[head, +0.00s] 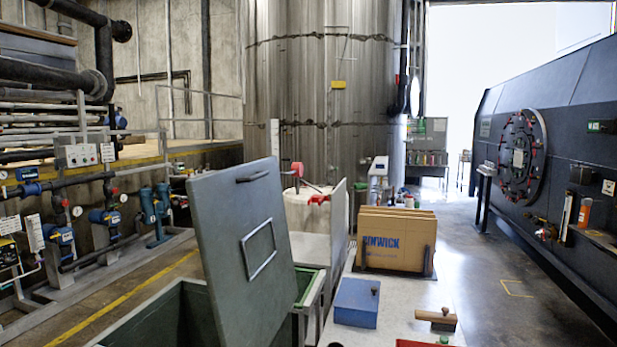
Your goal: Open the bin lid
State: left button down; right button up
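The grey bin lid (225,215) stands raised and tilted in the head view. It has a dark handle (252,177) near its top edge and a rectangular metal frame on its face. The green bin (165,322) is below it at the bottom of the picture, with its mouth uncovered to the left of the lid. The lid hides part of the bin, and the bin's bottom is out of view. Neither of my grippers is in the picture.
A pale bench right of the bin holds a cardboard box (396,240), a blue box (356,302) and a wooden-handled tool (436,319). Another grey panel (337,230) stands behind the lid. Pipes and valves line the left. A dark machine (560,150) stands right, beside open floor.

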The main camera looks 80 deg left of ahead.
aim_at(238, 213)
jog(key=u, duration=2.8)
